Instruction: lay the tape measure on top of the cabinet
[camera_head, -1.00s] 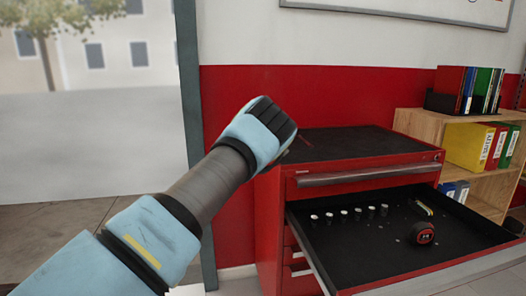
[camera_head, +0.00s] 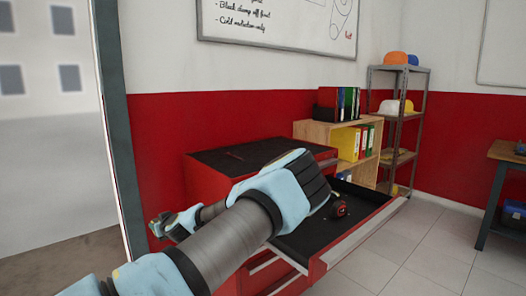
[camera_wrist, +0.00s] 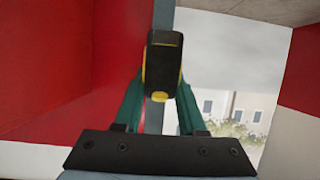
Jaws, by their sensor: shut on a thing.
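The red cabinet (camera_head: 207,183) with a dark flat top (camera_head: 265,150) stands against the wall in the head view. My gripper (camera_wrist: 161,84) is shut on a black and yellow block, seen edge-on in the wrist view, which looks like the tape measure (camera_wrist: 164,55). In the head view, my gripper (camera_head: 158,227) is small and partly hidden, left of the cabinet and below its top edge in the picture. My arm covers the cabinet's front. A rounded red and black thing (camera_head: 339,208), also like a tape measure, lies in the open drawer.
The cabinet's top drawer (camera_head: 352,238) is pulled out to the right. The cabinet top looks mostly clear. A wooden shelf with binders (camera_head: 312,132) stands beyond it, then a metal rack (camera_head: 372,100). A door or window frame (camera_head: 120,130) rises at left.

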